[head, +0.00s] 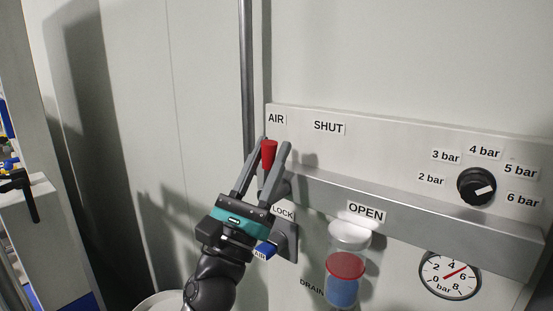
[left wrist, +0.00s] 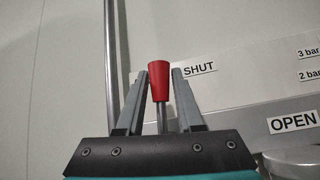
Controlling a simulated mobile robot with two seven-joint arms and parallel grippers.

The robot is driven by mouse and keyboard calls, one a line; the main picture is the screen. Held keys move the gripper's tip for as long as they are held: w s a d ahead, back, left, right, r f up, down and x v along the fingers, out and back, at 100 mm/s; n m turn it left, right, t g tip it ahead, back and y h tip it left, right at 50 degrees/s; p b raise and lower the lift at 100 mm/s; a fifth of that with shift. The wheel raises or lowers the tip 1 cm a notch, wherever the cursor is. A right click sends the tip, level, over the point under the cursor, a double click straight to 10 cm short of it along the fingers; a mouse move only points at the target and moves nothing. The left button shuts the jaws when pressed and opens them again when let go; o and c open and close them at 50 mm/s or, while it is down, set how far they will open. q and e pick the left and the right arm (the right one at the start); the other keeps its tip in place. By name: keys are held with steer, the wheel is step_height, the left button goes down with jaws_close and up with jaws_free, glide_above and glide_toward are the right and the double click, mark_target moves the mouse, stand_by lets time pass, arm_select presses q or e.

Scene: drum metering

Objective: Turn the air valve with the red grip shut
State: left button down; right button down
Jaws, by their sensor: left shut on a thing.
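The air valve's red grip (head: 269,151) stands upright near the AIR label (head: 276,119) in the head view. The grip also shows in the left wrist view (left wrist: 159,80), on a thin metal stem (left wrist: 161,118). My left gripper (head: 273,148) is shut on the red grip, with one finger on each side. The SHUT label (head: 328,127) is up and to the right of the grip. The OPEN label (head: 366,212) is lower right, on the ledge's front. The valve's body is mostly hidden behind my gripper. My right gripper is not in view.
A black pressure knob (head: 476,187) with bar labels sits on the panel at right. Below are a gauge (head: 450,275) and a clear bowl (head: 346,275) with a red disc and blue contents. A vertical pipe (head: 247,80) runs behind the gripper. A LOCK plate (head: 288,243) is close by.

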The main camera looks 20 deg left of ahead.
arm_select(q)
steer(key=shift+w+a+n+y, duration=0.1)
steer(key=shift+a+n+y, duration=0.1)
steer(key=shift+n+y, duration=0.5)
steer(key=shift+w+a+n+y, duration=0.1)
steer(key=shift+a+n+y, duration=0.05)
steer(key=shift+n+y, duration=0.55)
steer(key=c, duration=0.5)
jaws_free()
steer(key=shift+c, duration=0.2)
steer(key=shift+s, duration=0.1)
steer(key=b+v, duration=0.8)
steer(key=v, duration=0.7)
steer(key=shift+f, duration=0.2)
